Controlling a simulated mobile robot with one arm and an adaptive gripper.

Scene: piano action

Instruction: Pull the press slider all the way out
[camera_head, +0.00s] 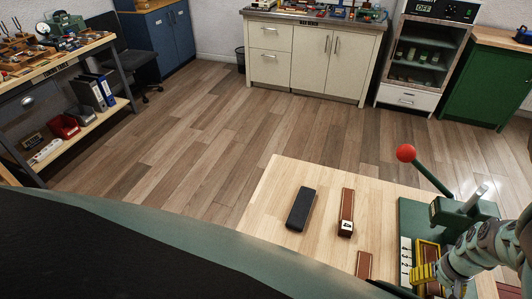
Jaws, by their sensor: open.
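The green press (416,222) stands at the right of the light wooden table, with a red-knobbed lever (406,153) raised to the upper left. A pale strip numbered 4 to 1 (405,262) runs along its base. Next to the strip is a yellow part (428,254), perhaps the press slider; I cannot tell how far out it sits. My arm comes in from the right and covers part of the press. My gripper (428,287) is at the bottom edge by the yellow part, open and partly cut off. I cannot tell whether it touches the slider.
A black block (301,209), a brown block with a white label (346,213) and another brown block (364,264) lie on the wooden table (272,225), left of the press. The table between them is clear. Cabinets and a shelf bench stand farther off across open floor.

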